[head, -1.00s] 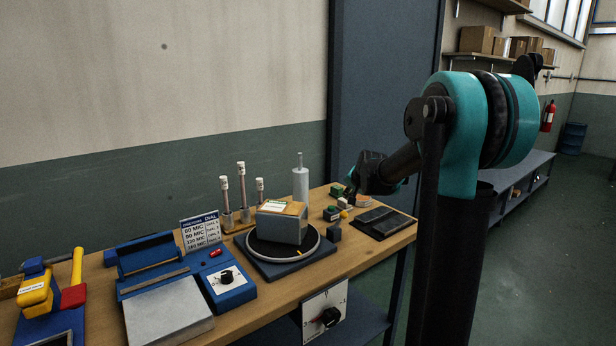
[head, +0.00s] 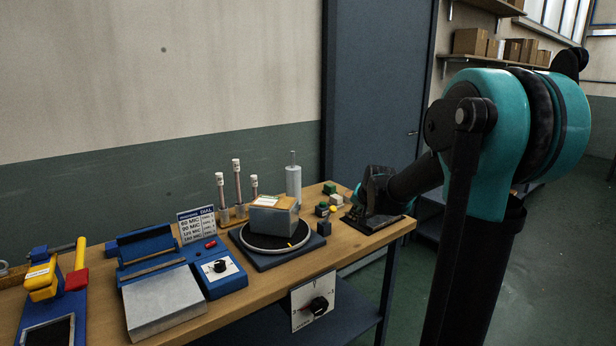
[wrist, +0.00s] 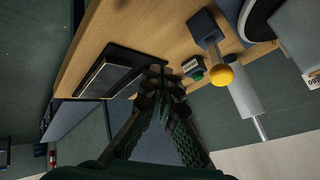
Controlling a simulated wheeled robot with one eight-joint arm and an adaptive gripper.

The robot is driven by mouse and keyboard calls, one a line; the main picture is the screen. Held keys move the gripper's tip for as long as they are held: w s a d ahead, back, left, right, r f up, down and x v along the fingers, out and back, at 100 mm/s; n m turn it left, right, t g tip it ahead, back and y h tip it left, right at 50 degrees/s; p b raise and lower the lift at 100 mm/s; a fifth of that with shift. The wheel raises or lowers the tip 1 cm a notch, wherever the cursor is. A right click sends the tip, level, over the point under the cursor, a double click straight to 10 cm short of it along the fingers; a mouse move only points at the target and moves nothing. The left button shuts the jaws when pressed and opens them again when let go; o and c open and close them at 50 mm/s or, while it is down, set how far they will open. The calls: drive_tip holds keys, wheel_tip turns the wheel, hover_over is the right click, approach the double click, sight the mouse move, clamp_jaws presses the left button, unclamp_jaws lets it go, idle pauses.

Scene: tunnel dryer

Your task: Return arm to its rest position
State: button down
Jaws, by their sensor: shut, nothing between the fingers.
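My arm, teal and black, reaches in from the right of the head view. My gripper (head: 366,215) is at the right end of the workbench (head: 262,282), close to the black flat tray (head: 398,226) and partly covering it. I cannot tell whether it touches the tray. In the wrist view, my gripper (wrist: 160,80) has its fingers together, with nothing held. There the black tray (wrist: 100,72) lies to the left of the fingers, and a green-button block (wrist: 193,68) is just to the right.
A grey box (head: 273,219) sits on a round turntable. A grey cylinder (head: 293,184) stands behind it. A yellow knob (wrist: 221,76) shows near my fingers. A blue sealer (head: 160,272) and dial sign (head: 197,224) are left. Floor right of the bench looks clear.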

drive_tip(key=s+d+f+n+g, duration=0.1)
drive_tip(key=s+f, duration=0.4)
drive_tip(key=s, duration=0.6)
drive_tip(key=s+d+f+n+g+h, duration=0.1)
drive_tip(key=s+f, duration=0.4)
drive_tip(key=s, duration=0.6)
drive_tip(key=s+d+f+n+g, duration=0.1)
drive_tip(key=s+f+n, duration=0.2)
drive_tip(key=s, duration=0.8)
drive_tip(key=shift+f+g+h, duration=0.3)
drive_tip(key=shift+f+g, duration=0.1)
drive_tip(key=shift+f, duration=0.55)
drive_tip(key=shift+w+d+r, duration=0.1)
drive_tip(key=shift+w, duration=0.05)
